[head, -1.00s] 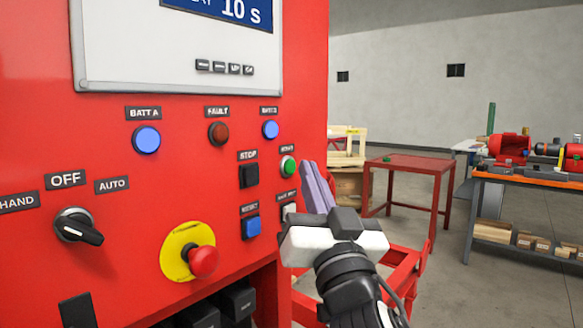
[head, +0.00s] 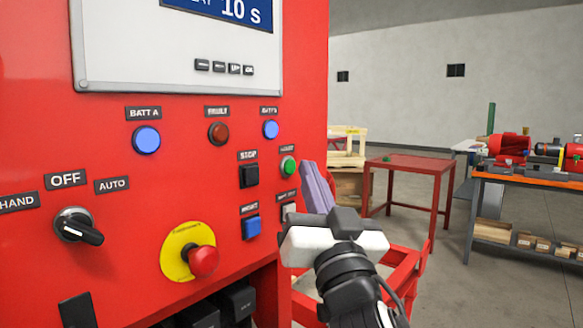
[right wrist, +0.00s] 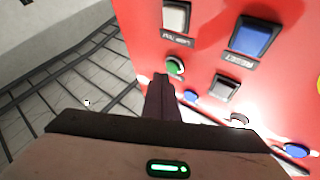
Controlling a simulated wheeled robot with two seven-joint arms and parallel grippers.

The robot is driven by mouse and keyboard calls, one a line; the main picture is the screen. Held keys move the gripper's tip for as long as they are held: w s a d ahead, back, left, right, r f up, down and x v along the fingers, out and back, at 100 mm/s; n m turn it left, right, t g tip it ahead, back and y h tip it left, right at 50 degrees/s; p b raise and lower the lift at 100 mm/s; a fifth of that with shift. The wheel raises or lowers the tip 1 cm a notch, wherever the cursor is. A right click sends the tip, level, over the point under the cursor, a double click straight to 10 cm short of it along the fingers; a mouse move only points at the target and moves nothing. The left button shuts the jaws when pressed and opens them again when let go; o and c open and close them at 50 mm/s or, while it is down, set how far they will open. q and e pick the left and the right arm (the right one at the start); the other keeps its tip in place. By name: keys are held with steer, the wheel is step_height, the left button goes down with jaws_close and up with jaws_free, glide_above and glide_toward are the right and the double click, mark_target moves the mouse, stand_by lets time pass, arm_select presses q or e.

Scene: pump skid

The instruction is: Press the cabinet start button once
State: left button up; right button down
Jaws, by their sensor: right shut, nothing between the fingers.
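The red cabinet (head: 110,200) fills the left of the head view. Its green start button (head: 288,164) sits near the right edge of the panel, under a small label. It also shows in the right wrist view (right wrist: 175,67). My right gripper (head: 308,166) is shut and empty. In the head view its fingertips are just right of the green button. In the right wrist view the fingertips (right wrist: 161,78) appear beside and slightly below the button; I cannot tell whether they touch it. My left gripper is not in view.
Close to the green button are the black stop button (head: 249,176), the blue reset button (head: 251,227) and a pale lamp-test button (head: 288,211). A red emergency stop (head: 203,261) and a selector switch (head: 77,228) are further left. A red table (head: 412,163) stands behind, right.

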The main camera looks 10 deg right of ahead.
steer(key=shift+w+a, duration=0.15)
steer(key=shift+w+a, duration=0.15)
steer(key=shift+w, duration=0.05)
steer(key=shift+w+a+b, duration=0.2)
steer(key=shift+w+b, duration=0.1)
steer(key=shift+w, duration=0.05)
stand_by(0.7)
steer(key=shift+s+d, duration=0.1)
steer(key=shift+s, duration=0.05)
steer(key=shift+s+d, duration=0.35)
steer(key=shift+s, duration=0.2)
stand_by(0.3)
steer(key=s+d, duration=0.1)
steer(key=s, duration=0.1)
steer(key=s+d+p, duration=0.1)
steer(key=s+d, duration=0.1)
stand_by(0.4)
stand_by(0.5)
